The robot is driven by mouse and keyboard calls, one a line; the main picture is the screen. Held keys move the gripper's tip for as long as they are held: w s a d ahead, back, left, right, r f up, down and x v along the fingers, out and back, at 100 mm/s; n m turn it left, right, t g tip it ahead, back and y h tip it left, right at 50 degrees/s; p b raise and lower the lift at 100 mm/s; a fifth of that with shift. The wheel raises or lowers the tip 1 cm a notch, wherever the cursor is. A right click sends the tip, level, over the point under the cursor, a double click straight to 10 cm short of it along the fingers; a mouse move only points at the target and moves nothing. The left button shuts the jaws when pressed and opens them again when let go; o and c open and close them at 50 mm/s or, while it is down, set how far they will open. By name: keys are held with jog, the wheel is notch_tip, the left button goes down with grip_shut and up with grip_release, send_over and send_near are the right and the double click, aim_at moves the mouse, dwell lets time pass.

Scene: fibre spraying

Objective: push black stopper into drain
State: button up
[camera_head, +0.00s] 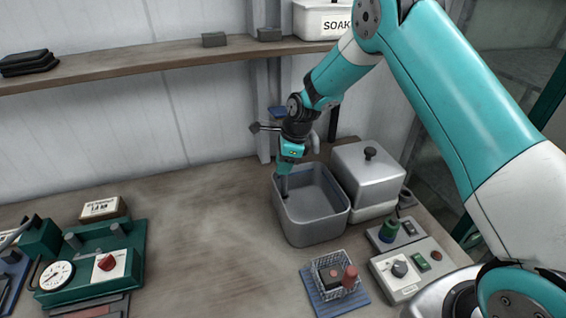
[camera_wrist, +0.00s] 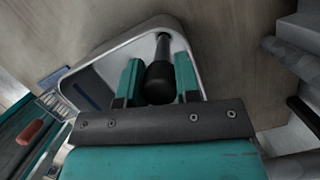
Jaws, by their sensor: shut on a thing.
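A grey open basin (camera_head: 334,216) stands on the bench, and its pale rim (camera_wrist: 122,45) curves through the wrist view. My gripper (camera_head: 287,170) points down inside the basin's left back corner. In the wrist view my gripper (camera_wrist: 158,82) has its two teal fingers on either side of the black stopper (camera_wrist: 159,84), shut on it. A narrower grey stem or post (camera_wrist: 163,48) runs on from the stopper toward the basin's corner. I cannot tell whether it belongs to the stopper or the basin. The drain opening is hidden in both views.
A lidded metal box (camera_head: 366,172) stands close to the basin's right. A wire basket (camera_head: 335,288) with a red-topped item is in front, beside a control box (camera_head: 410,270). A green gauge unit (camera_head: 90,265) is at left. The bench between is clear.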

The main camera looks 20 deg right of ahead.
jog(key=shift+f+b, duration=0.6)
jog(key=shift+f, duration=0.6)
jog(key=o, duration=1)
jog(key=shift+r, duration=0.1)
jog(key=shift+r, duration=0.1)
jog(key=shift+w+d+r, duration=0.1)
jog(key=shift+d+r, duration=0.05)
jog(key=shift+r, duration=0.1)
jog(key=b+v, duration=0.3)
jog(key=v, duration=1.3)
jog(key=shift+s+r+b, duration=0.3)
jog(key=shift+b, duration=0.05)
